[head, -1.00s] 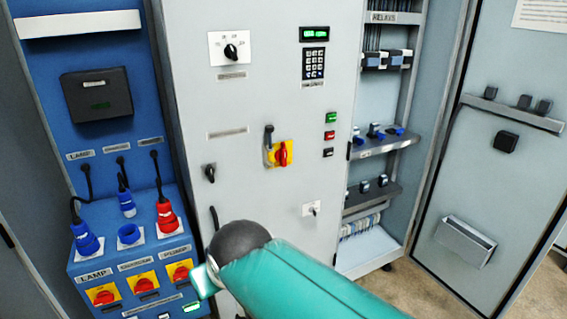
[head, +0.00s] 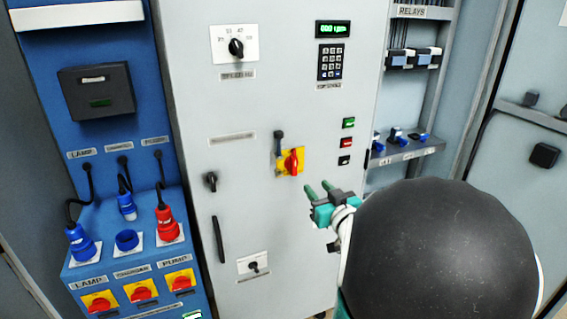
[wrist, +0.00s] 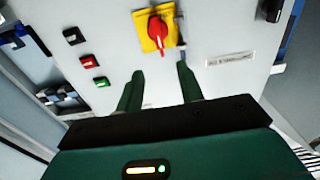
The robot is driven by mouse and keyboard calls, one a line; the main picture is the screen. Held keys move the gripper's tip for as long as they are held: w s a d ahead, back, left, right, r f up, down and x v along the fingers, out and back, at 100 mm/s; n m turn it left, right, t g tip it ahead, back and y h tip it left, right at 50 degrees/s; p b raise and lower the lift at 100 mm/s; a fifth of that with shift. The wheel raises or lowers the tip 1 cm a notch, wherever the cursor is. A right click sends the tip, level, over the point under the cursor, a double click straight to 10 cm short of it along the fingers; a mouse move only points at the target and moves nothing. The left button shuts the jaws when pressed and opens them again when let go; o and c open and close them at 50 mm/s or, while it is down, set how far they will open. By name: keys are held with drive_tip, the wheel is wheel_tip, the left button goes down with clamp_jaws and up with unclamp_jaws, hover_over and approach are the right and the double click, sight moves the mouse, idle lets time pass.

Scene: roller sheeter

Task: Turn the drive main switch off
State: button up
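A red rotary handle on a yellow plate (head: 292,162), apparently the drive main switch, is on the grey cabinet door in the head view. Its handle stands roughly upright, and a dark lever or hasp (head: 279,140) sits at its upper left. The same switch shows at the top of the wrist view (wrist: 157,28). My gripper (head: 319,188) is just below and right of the switch in the head view. In the wrist view my gripper (wrist: 160,78) has its two green fingers apart, with nothing between them, short of the switch.
Three small push buttons (head: 347,142) are right of the switch. A keypad (head: 330,62) and selector knob (head: 236,47) are above. A long door handle (head: 218,240) is lower left. Similar red-and-yellow switches (head: 141,293) are on the blue panel. Relay shelves (head: 410,150) stand at right.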

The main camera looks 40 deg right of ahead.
sight(295, 163)
drive_tip(key=x, duration=1.3)
drive_tip(key=shift+w+d+f, duration=0.1)
drive_tip(key=shift+w+d, duration=0.05)
drive_tip(key=shift+w, duration=0.1)
drive_tip(key=shift+c, duration=0.3)
clamp_jaws()
